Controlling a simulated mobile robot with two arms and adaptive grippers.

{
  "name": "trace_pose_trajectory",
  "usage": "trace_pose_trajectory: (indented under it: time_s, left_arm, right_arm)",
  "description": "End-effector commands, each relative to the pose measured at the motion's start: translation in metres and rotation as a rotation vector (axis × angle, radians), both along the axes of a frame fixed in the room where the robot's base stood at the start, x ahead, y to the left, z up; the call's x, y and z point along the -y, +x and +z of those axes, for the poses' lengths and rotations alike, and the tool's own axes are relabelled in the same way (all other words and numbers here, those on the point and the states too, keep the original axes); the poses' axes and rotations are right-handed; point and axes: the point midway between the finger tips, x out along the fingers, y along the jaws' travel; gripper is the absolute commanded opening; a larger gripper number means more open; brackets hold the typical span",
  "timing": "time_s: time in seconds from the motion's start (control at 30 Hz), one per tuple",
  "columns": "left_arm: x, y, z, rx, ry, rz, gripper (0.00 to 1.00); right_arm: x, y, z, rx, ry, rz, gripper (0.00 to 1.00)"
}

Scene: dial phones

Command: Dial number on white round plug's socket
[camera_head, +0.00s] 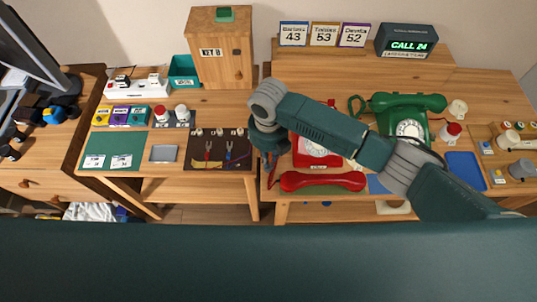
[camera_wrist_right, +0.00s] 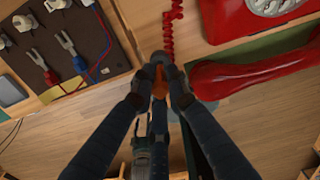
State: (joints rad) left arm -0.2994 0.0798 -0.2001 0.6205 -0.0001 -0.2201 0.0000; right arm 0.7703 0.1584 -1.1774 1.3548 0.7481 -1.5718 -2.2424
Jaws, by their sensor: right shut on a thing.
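In the head view, my right gripper (camera_head: 272,150) hangs at the left end of the right-hand table, left of the red phone (camera_head: 312,155). In the right wrist view, my right gripper (camera_wrist_right: 160,75) is shut on a small orange thing (camera_wrist_right: 160,85), mostly hidden by the fingers. The red handset (camera_head: 322,181) lies off its cradle in front of the red phone. A green phone (camera_head: 408,125) stands farther right. Several pale plugs or sockets line the top of a dark board (camera_head: 225,160); I cannot tell which is the white round one. My left gripper is not in view.
A display (camera_head: 408,43) reads CALL 24. Name cards (camera_head: 324,34) show 43, 53 and 52. A wooden KEY 8 box (camera_head: 220,52) stands at the back. A red coiled cord (camera_wrist_right: 170,30) runs close to my right fingertips. A gap separates the tables.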

Motion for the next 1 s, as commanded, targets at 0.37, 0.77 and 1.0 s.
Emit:
trace_pose_trajectory:
  time_s: [0.37,0.77,1.0]
  left_arm:
    - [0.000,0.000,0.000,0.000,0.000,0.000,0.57]
    - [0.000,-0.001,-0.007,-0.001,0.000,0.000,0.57]
    - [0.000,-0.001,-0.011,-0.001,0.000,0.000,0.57]
  right_arm:
    - [-0.001,0.000,-0.001,0.000,0.001,0.000,0.02]
    - [-0.001,0.000,-0.010,0.000,0.001,0.000,0.02]
    - [-0.001,0.000,-0.016,0.000,0.001,0.000,0.02]
